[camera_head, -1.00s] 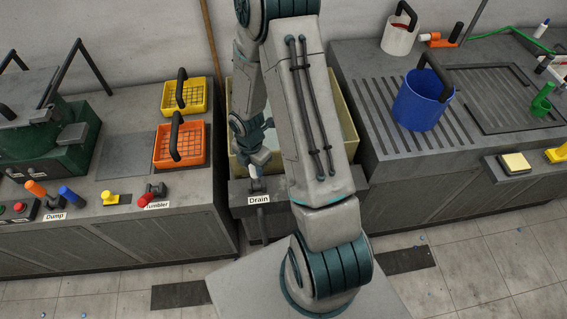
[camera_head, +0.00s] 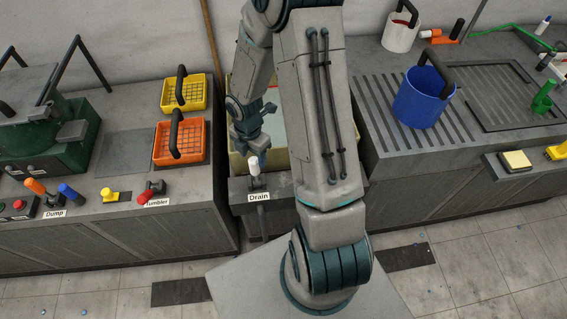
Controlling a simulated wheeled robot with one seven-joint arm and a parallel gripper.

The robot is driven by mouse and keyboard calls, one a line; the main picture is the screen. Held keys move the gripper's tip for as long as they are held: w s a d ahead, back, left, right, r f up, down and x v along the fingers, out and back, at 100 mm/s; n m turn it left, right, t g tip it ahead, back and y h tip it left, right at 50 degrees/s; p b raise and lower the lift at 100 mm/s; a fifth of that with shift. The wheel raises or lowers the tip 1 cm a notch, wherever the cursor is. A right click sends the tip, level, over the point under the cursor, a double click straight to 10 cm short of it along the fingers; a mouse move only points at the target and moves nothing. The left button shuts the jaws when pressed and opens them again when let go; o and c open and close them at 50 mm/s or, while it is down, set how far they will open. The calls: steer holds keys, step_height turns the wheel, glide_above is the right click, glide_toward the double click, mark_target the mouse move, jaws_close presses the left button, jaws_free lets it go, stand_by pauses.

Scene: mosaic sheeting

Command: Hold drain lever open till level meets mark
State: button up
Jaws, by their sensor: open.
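The drain lever (camera_head: 253,164) has a white handle and stands on the front ledge of the tank, behind the "Drain" label (camera_head: 259,197). My gripper (camera_head: 248,146) is open just above and behind the lever's white tip. A small gap seems to part them, but I cannot tell for sure whether they touch. The pale yellow tank (camera_head: 237,166) is largely hidden behind my arm. A strip of greyish liquid (camera_head: 276,118) shows inside it. I cannot make out the level mark.
On the left bench are orange (camera_head: 181,144) and yellow (camera_head: 184,93) baskets, and the red Tumbler lever (camera_head: 148,194). A blue bucket (camera_head: 423,98) and a white bucket (camera_head: 400,33) stand on the right counter. My arm fills the middle.

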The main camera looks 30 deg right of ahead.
step_height(320, 180, up, 10)
steer(key=shift+w, duration=0.2)
